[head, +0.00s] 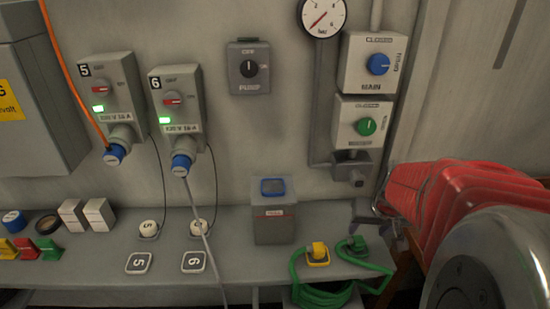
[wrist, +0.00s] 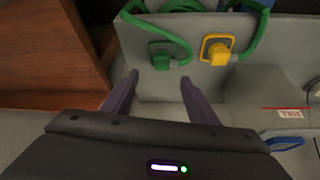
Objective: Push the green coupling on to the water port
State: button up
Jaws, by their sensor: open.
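The green coupling (head: 357,243) sits on a green pad at the right end of the grey bench, with a green hose running from it. In the wrist view the coupling (wrist: 164,56) lies ahead of my fingertips, between their lines and apart from them. My gripper (head: 380,227) is open and empty, just right of the coupling in the head view; it also shows in the wrist view (wrist: 158,80). A grey outlet fitting (head: 352,172), which looks like the water port, is on the wall below the green knob (head: 366,126). Nothing is seen on it.
A yellow coupling (head: 318,252) sits on a yellow pad beside the green one. A grey bin (head: 273,222) with a blue handle stands left of it. Coiled green hose (head: 322,294) hangs below the bench edge. A brown wooden object (wrist: 50,60) shows left in the wrist view.

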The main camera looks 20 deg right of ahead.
aim_at(359, 239)
jog(key=shift+x, duration=2.55)
jog(key=shift+f, duration=0.1)
jog(key=shift+a+x, duration=0.15)
jog(key=shift+x, duration=0.65)
jog(key=shift+a+x, duration=0.15)
jog(key=shift+x, duration=1.65)
jog(key=shift+d, duration=0.1)
jog(key=c, duration=1.1)
